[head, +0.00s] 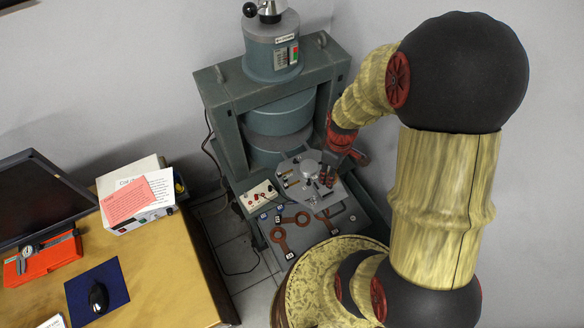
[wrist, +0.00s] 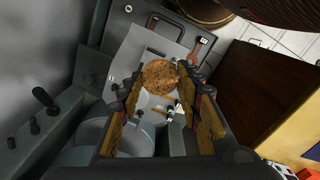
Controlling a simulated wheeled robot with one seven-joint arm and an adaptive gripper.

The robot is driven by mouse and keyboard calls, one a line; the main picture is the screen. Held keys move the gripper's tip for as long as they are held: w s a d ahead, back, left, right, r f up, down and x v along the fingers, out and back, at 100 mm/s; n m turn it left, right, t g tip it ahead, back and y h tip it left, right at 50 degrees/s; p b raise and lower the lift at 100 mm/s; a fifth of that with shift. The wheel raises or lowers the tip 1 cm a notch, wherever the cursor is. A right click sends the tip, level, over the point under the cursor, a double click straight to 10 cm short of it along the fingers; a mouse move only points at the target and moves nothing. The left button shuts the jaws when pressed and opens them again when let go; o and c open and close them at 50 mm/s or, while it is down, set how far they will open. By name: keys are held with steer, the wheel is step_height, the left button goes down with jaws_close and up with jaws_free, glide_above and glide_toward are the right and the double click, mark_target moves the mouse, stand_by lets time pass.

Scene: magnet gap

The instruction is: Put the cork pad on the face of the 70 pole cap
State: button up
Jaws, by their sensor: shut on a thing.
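In the wrist view a round, speckled brown cork pad (wrist: 160,76) sits between the fingertips of my gripper (wrist: 160,84), which is shut on it. In the head view my gripper (head: 330,176) is over the grey plate at the front of the magnet frame, partly hidden by my arm. A round silver metal piece (head: 309,167) stands on that plate, close to the left of my gripper. I cannot read a 70 on any part, so I cannot tell which piece is the 70 pole cap.
The green-grey magnet frame (head: 228,128) with its large round coils (head: 281,112) rises behind the plate. Reddish-brown ring-ended tools (head: 280,234) lie on the lower shelf. A wooden desk (head: 172,268) stands at the left with a boxed instrument, monitor and mouse.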

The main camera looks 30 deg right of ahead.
steer(key=w+f+b, duration=0.2)
steer(key=w+f, duration=0.2)
steer(key=w, duration=0.4)
steer(key=b, duration=0.1)
glide_above(309, 166)
steer(key=s, duration=0.1)
step_height(309, 166, down, 5)
steer(key=shift+s+a+r, duration=0.1)
steer(key=shift+w+f, duration=0.5)
steer(key=shift+f, duration=0.1)
steer(key=shift+f+b, duration=0.6)
steer(key=shift+f, duration=0.9)
steer(key=shift+f, duration=0.15)
steer(key=o, duration=0.8)
steer(key=shift+c, duration=0.2)
steer(key=shift+o, duration=0.3)
